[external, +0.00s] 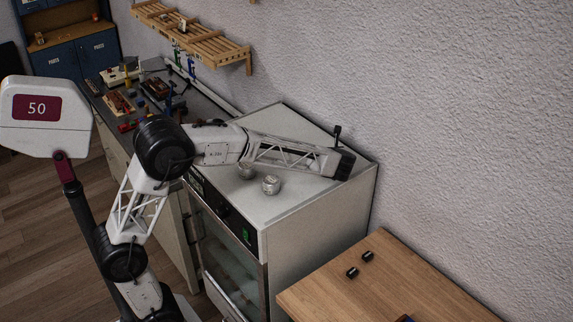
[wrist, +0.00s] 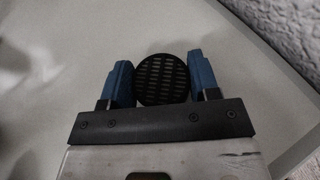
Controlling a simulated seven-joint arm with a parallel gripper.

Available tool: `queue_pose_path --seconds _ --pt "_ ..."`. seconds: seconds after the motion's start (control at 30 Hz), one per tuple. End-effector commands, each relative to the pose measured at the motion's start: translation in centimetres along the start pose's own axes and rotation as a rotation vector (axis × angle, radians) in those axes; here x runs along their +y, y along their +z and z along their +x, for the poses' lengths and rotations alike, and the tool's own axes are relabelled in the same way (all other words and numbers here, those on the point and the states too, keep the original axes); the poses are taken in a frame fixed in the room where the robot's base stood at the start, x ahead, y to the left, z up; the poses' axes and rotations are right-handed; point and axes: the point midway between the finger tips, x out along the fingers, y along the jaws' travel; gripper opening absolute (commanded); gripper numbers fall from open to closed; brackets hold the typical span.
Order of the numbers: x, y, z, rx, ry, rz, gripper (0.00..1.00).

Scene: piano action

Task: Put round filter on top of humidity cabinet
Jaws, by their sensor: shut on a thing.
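The round filter (wrist: 162,79) is a black disc with rows of slots. In the wrist view it sits between the two blue fingers of my gripper (wrist: 160,84), which is shut on it. The humidity cabinet (external: 318,231) is a pale box with a glass door and a green display. In the external view, my gripper (external: 344,165) is over the back right part of the cabinet's top. The filter and fingers are hidden there by my arm. The wrist view shows a plain pale surface (wrist: 75,50) beneath the filter; whether they touch I cannot tell.
Two small pale round containers (external: 271,185) stand on the cabinet's top near the front. A textured wall (external: 450,110) rises close behind. A wooden table (external: 390,285) with small black pieces stands at the right, and a cluttered bench (external: 150,95) at the left.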

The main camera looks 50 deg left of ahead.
Motion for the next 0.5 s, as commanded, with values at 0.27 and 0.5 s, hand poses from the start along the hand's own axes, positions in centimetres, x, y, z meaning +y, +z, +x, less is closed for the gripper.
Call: queue_pose_path --seconds 0.27,0.5 --pt "0.0 -0.26 0.11 0.0 0.0 0.0 0.71" --pt "0.0 -0.26 0.11 0.0 0.0 0.0 0.81"
